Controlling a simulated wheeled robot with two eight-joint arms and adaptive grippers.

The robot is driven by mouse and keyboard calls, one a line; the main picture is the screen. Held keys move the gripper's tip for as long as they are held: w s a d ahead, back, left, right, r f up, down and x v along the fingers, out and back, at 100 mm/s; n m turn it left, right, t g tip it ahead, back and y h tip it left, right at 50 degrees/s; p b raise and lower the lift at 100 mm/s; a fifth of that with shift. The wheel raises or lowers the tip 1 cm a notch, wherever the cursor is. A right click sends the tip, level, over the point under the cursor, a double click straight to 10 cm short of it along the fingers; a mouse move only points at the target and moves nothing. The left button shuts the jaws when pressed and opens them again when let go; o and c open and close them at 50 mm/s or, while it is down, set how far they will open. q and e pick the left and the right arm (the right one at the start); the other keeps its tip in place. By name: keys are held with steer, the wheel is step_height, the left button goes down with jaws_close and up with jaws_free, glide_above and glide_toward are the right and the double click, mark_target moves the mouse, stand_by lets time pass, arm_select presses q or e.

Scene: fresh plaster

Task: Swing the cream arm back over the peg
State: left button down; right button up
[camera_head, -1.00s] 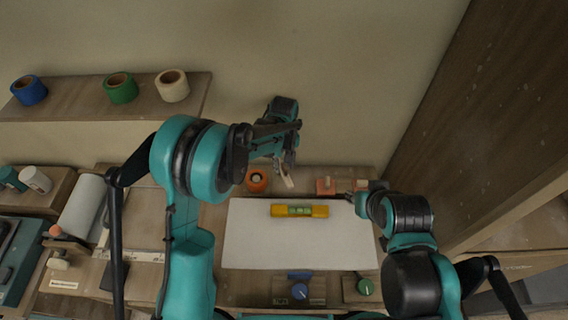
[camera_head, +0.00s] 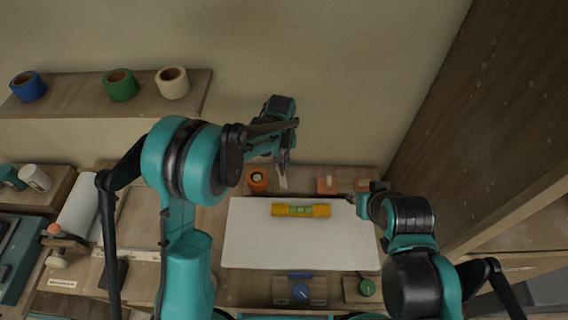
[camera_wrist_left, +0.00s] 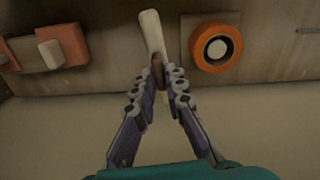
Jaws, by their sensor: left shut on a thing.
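The cream arm (camera_head: 282,182) is a short pale stick between the orange ring and the salmon block in the head view. My left gripper (camera_head: 281,165) is shut on it; in the left wrist view, the cream arm (camera_wrist_left: 152,32) points out beyond the closed fingertips (camera_wrist_left: 157,76). An orange ring with a pale round centre (camera_wrist_left: 217,48) stands beside it, apart from the arm. A salmon block with a pale peg (camera_wrist_left: 50,53) is on the other side. I cannot tell which pale piece is the task's peg. My right gripper (camera_head: 353,198) is near the sheet's right edge, its fingers too small to read.
A white sheet (camera_head: 255,245) carries a yellow level (camera_head: 290,210). Blue (camera_head: 300,292) and green (camera_head: 366,287) knobs sit at the front. Tape rolls stand on the left shelf (camera_head: 60,104). A wooden panel (camera_head: 440,110) rises at right.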

arm_select(q)
steer(key=shift+w+a+m+b, duration=0.4)
steer(key=shift+a+m, duration=0.4)
steer(key=shift+m, duration=1.25)
steer(key=shift+w+a+m+b, duration=0.25)
steer(key=shift+a+m+b, duration=0.45)
steer(key=shift+m, duration=1.3)
steer(key=shift+w+a+m+b, duration=0.35)
steer(key=shift+a+m, duration=0.55)
steer(key=shift+m, duration=1.15)
steer(key=c, duration=1.6)
jaws_free()
steer(key=shift+o, duration=0.2)
steer(key=shift+r, duration=0.1)
step_height(320, 180, up, 12)
steer(key=shift+a, duration=0.1)
